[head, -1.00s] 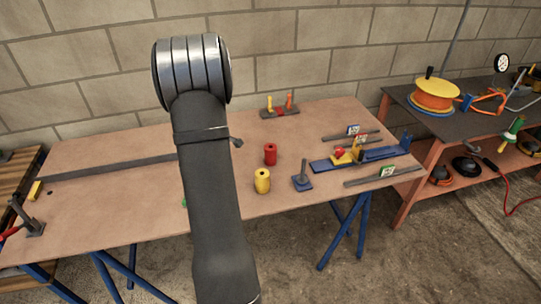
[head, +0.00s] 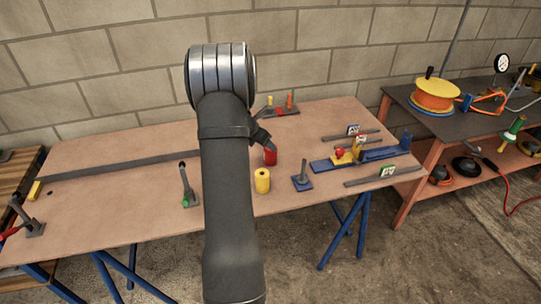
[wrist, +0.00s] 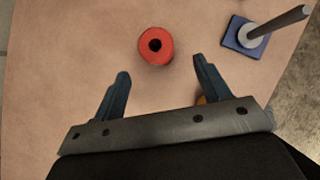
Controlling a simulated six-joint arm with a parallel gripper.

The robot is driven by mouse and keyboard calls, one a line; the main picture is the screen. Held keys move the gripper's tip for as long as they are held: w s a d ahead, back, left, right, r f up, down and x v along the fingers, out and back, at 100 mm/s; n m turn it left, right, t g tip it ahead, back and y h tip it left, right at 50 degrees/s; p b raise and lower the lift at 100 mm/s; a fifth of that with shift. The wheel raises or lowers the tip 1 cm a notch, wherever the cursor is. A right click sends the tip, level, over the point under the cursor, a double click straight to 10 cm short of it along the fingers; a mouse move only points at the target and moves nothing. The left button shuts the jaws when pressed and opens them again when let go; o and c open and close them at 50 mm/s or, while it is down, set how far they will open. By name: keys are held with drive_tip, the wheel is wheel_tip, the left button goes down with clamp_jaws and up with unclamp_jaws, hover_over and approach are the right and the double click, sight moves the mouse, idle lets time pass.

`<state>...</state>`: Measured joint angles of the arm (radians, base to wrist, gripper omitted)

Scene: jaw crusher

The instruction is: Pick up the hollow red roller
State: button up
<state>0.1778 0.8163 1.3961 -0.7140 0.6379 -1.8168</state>
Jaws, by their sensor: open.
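The hollow red roller (head: 270,156) stands upright on the table, behind the yellow roller (head: 262,181). In the wrist view the red roller (wrist: 156,45) shows its round top with a dark hole, a little beyond my fingertips and between their lines. My gripper (wrist: 161,68) is open and empty, with one dark finger on each side. In the head view my gripper (head: 262,138) is partly hidden behind my arm, above and beside the red roller. In the wrist view the yellow roller is mostly hidden behind my right finger.
A blue-based peg (head: 302,178) stands right of the rollers; it also shows in the wrist view (wrist: 262,32). A blue crusher fixture (head: 362,154) lies farther right. A post with a green part (head: 187,188) stands left. The left middle of the table (head: 110,195) is mostly clear.

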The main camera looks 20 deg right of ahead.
sight(267, 150)
drive_tip(key=x, duration=0.5)
drive_tip(key=shift+w+x, duration=0.15)
drive_tip(key=shift+x, duration=1.2)
drive_tip(key=shift+w+x, duration=0.15)
drive_tip(key=shift+x, duration=1.2)
drive_tip(key=shift+d+r, duration=0.1)
drive_tip(key=shift+r, duration=0.1)
drive_tip(key=shift+c, duration=0.4)
drive_tip(key=c, duration=1.2)
drive_tip(key=shift+r, duration=0.1)
